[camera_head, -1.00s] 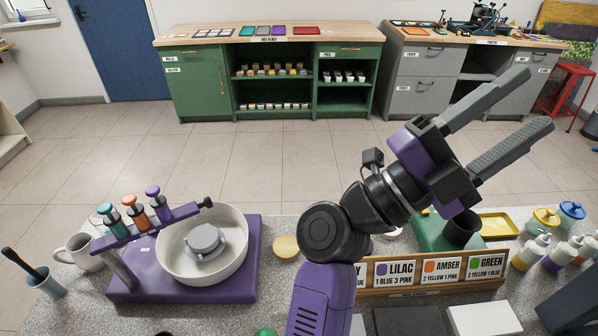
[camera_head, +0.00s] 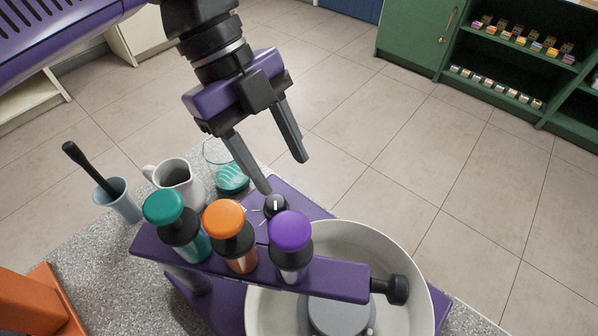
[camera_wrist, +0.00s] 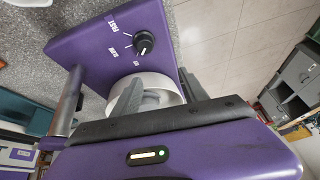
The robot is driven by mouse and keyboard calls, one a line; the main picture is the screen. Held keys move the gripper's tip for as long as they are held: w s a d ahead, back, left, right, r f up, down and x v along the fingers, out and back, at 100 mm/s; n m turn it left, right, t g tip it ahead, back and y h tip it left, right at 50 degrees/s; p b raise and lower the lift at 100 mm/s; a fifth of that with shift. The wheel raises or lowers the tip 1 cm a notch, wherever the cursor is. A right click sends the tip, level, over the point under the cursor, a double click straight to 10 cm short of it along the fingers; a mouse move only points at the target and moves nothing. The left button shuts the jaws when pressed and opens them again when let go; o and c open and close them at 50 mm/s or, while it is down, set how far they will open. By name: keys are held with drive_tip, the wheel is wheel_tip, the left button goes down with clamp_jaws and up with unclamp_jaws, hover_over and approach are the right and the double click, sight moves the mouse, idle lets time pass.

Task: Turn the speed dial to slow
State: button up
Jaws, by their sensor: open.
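The speed dial (camera_head: 276,206) is a small black knob with a white mark on the purple base of a machine, behind its colored plungers. In the wrist view the dial (camera_wrist: 145,43) shows with printed labels FAST, SLOW and OFF around it. I cannot tell for sure which label its mark points to. My gripper (camera_head: 284,174) is open and empty, pointing down above the dial. In the head view its left fingertip is just above the knob and its right fingertip is higher and to the right. I cannot tell whether it touches.
Teal, orange (camera_head: 226,218) and purple plungers stand on a purple bar in front of the dial. A white bowl (camera_head: 420,270) is to the right. A mug (camera_head: 177,178), a glass (camera_head: 231,175) and a cup with a black-handled tool (camera_head: 119,203) stand to the left.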

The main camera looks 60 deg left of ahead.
sight(273, 200)
drive_tip(key=shift+n+g+y, duration=0.4)
drive_tip(key=shift+n, duration=0.2)
drive_tip(key=shift+s+a+f+b, duration=0.15)
drive_tip(key=shift+s+f+b, duration=0.1)
drive_tip(key=shift+f, duration=1.05)
drive_tip(key=shift+s+a+f+b, duration=0.15)
drive_tip(key=shift+s+f+b, duration=0.1)
drive_tip(key=shift+f, duration=1)
drive_tip(key=shift+s+a+f+b, duration=0.15)
drive_tip(key=shift+f+b, duration=0.1)
drive_tip(key=shift+f, duration=1.05)
clamp_jaws()
